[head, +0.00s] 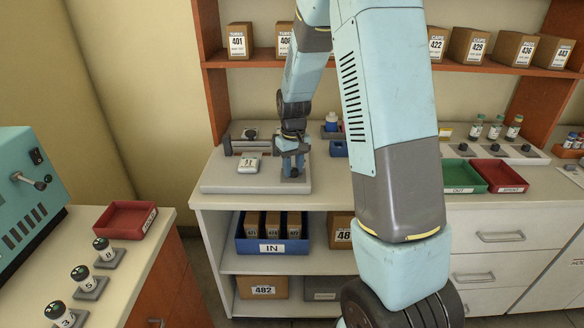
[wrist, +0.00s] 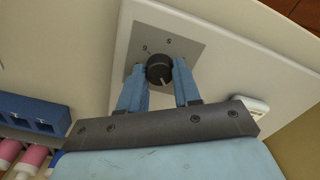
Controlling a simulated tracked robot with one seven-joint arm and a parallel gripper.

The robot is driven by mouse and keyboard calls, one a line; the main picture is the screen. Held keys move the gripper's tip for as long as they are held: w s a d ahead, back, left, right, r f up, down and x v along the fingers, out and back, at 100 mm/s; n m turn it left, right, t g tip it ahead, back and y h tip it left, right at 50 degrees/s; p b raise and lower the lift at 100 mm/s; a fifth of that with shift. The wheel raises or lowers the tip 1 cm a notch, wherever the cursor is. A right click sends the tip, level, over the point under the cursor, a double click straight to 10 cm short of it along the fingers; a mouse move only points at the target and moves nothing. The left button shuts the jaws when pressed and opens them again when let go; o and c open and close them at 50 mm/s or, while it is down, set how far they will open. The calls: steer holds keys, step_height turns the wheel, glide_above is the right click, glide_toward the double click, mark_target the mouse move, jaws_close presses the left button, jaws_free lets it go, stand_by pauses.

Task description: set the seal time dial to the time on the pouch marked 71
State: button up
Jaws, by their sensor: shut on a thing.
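The seal time dial is a round black knob (wrist: 159,68) with a pale pointer line, on a grey square plate (wrist: 190,48) in the wrist view. The pointer line points down and slightly right in that view. Small numerals show above the knob; I read them only doubtfully. My gripper (wrist: 160,75) has its blue fingers on both sides of the knob, shut on it. In the head view my gripper (head: 291,173) is low over the right part of the white sealer base (head: 225,180) and hides the dial. A small white pouch (head: 248,162) lies left of it; its print is too small to read surely.
A dark bar (head: 248,146) stands behind the pouch. Blue racks (head: 338,149) are right of the sealer. A green tray (head: 464,177) and a red tray (head: 499,176) lie further right. Labelled boxes stand on the shelf above. A red tray (head: 124,220) is on the left counter.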

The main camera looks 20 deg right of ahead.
mark_target(293, 170)
steer(key=m, duration=0.6)
steer(key=shift+w+r+m, duration=0.1)
steer(key=shift+w+m, duration=0.05)
steer(key=shift+m, duration=0.15)
steer(key=m, duration=0.6)
steer(key=shift+m, duration=0.4)
steer(key=o, duration=1.1)
steer(key=shift+c, duration=0.2)
step_height(293, 170, up, 14)
steer(key=shift+f, duration=0.2)
